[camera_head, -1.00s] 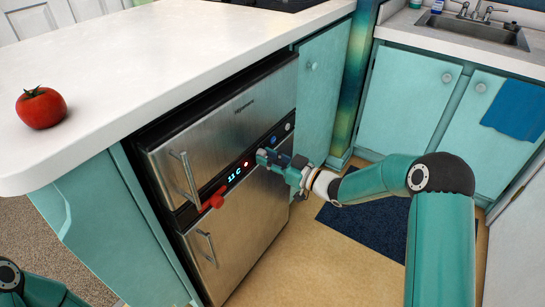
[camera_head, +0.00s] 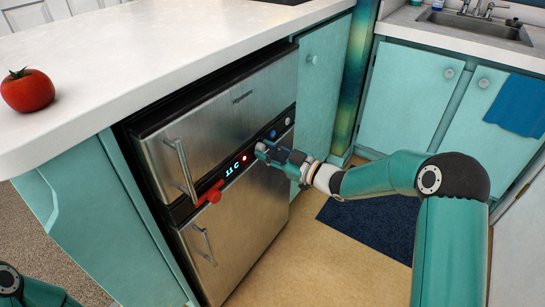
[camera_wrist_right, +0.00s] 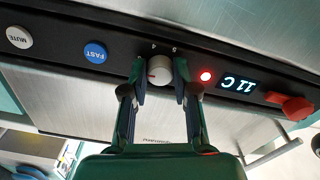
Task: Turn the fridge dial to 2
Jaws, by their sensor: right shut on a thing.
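The fridge (camera_head: 235,120) is a steel two-door unit under the counter with a black control strip between its doors. The dial (camera_wrist_right: 160,68) is a small pale knob on that strip, with a small red mark on its face; the digits 4 and 5 show beside it in the right wrist view. My right gripper (camera_head: 261,152) is at the strip, its fingers on both sides of the dial and shut on it. The gripper hides the dial in the head view. The other dial numbers are hidden or unreadable. My left gripper is out of view.
The display (camera_wrist_right: 238,84) reads 11 C next to a lit red light (camera_wrist_right: 206,76). A red handle-like part (camera_wrist_right: 290,105) sticks out beyond it. A blue FAST button (camera_wrist_right: 95,53) and a white MUTE button (camera_wrist_right: 19,37) are on the dial's other side. A tomato (camera_head: 27,91) sits on the counter.

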